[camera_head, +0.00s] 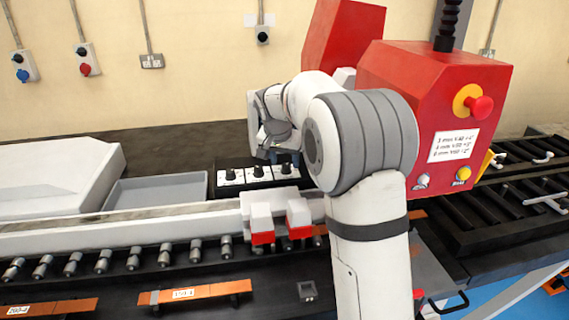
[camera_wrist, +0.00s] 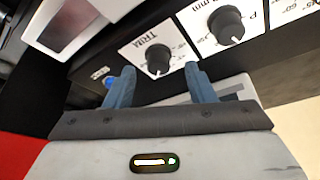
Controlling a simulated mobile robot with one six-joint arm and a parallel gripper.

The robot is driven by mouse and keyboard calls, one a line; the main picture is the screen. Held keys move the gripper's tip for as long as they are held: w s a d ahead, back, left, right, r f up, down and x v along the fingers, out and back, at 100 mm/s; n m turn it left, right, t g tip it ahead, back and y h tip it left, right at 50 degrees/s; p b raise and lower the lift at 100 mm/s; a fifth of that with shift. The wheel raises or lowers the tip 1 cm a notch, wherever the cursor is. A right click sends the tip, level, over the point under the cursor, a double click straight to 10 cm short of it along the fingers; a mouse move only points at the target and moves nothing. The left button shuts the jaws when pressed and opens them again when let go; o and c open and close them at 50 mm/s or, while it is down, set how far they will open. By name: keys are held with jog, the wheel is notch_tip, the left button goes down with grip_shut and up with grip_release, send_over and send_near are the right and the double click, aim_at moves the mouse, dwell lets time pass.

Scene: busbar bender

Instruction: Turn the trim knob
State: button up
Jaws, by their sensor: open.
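The trim knob (camera_wrist: 157,60) is a black round knob with a white pointer line, on a white plate marked TRIM in the wrist view. My gripper (camera_wrist: 160,70) is open, with one blue-grey finger on each side of the knob in that view. I cannot tell whether the fingers touch it. In the head view my gripper (camera_head: 279,150) is bent down over the right part of a row of black knobs (camera_head: 258,170). The labels there are too small to tell which is the trim knob.
Another knob (camera_wrist: 226,25) sits right of the trim knob in the wrist view. A framed display (camera_wrist: 68,20) and a blue button (camera_wrist: 108,82) are to its left. In the head view, the red machine housing (camera_head: 440,90) stands right, and a grey tray (camera_head: 155,190) lies left.

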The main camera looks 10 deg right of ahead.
jog(key=v, duration=0.6)
jog(key=shift+s, duration=0.1)
jog(key=s+n, duration=0.1)
jog(key=s, duration=0.4)
jog(key=s+d+n, duration=0.1)
jog(key=s, duration=0.5)
jog(key=s+f+n+y, duration=0.1)
jog(key=s, duration=0.5)
jog(key=shift+s+d+f, duration=0.1)
jog(key=shift+s+d, duration=0.05)
jog(key=shift+d, duration=0.25)
jog(key=s+f+n, duration=0.1)
jog(key=s+f, duration=0.1)
jog(key=s, duration=0.4)
jog(key=s+f+n, duration=0.1)
jog(key=s+f, duration=0.2)
jog(key=s, duration=0.3)
jog(key=s+f+n+y, duration=0.1)
jog(key=s+f, duration=0.2)
jog(key=s, duration=0.3)
jog(key=shift+g, duration=0.4)
